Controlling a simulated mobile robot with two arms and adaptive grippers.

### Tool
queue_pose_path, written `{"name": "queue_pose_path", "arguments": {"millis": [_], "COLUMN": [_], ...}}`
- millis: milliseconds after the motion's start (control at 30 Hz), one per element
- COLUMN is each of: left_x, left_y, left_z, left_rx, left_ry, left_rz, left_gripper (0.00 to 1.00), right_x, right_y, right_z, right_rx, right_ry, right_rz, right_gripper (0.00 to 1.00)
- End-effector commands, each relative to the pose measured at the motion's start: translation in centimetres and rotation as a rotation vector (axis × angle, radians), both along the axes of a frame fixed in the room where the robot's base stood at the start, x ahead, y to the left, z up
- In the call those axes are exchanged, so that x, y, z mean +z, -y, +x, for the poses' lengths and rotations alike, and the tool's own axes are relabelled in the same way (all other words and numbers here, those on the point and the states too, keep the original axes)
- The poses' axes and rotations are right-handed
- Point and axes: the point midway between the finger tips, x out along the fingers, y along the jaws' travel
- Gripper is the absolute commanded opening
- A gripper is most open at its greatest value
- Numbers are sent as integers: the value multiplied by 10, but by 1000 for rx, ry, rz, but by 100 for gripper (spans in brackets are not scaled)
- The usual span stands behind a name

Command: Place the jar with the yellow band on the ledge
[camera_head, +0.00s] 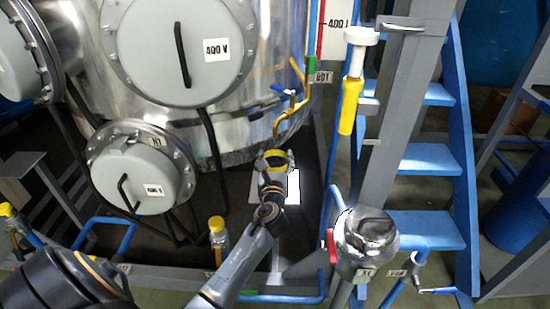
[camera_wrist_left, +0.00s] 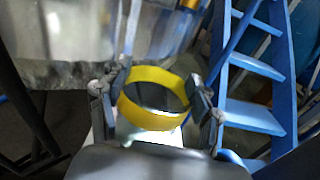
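The jar with the yellow band (camera_head: 277,155) is in the middle of the head view, at the end of my left arm. In the left wrist view its yellow band (camera_wrist_left: 152,122) shows as a ring between the two finger pads, with the clear jar inside and below it. My left gripper (camera_head: 272,166) is closed around it, with a finger on each side. A pale flat surface (camera_head: 293,186) lies behind and below the gripper. I cannot tell whether it is the ledge, or whether the jar touches it. My right gripper is not in view.
A large steel vessel (camera_head: 240,125) stands close behind the jar. A yellow-capped bottle (camera_head: 217,236) stands to the left of my forearm. A round metal flask (camera_head: 366,238) with a red handle and blue stairs (camera_head: 425,160) are at the right. Blue piping runs near the bottom.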

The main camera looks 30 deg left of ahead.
Motion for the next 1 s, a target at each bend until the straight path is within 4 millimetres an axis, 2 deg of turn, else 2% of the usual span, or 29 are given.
{"name": "queue_pose_path", "arguments": {"millis": [33, 100, 533, 633, 733, 1000], "left_x": [0, 0, 3, 1, 2, 1], "left_y": [0, 0, 0, 8, 18, 48], "left_z": [0, 0, 0, -12, -30, -79], "left_rx": [0, 0, 0, -1, 0, 0], "left_ry": [-1, -1, 0, -3, -3, -2], "left_rz": [-1, -1, 0, 1, -3, -2], "left_gripper": [75, 87, 87, 87, 87, 87], "right_x": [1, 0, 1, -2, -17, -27], "right_y": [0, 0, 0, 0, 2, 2], "right_z": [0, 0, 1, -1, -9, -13], "right_rx": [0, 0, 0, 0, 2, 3], "right_ry": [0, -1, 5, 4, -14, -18], "right_rz": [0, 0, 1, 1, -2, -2], "right_gripper": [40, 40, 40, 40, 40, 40]}}
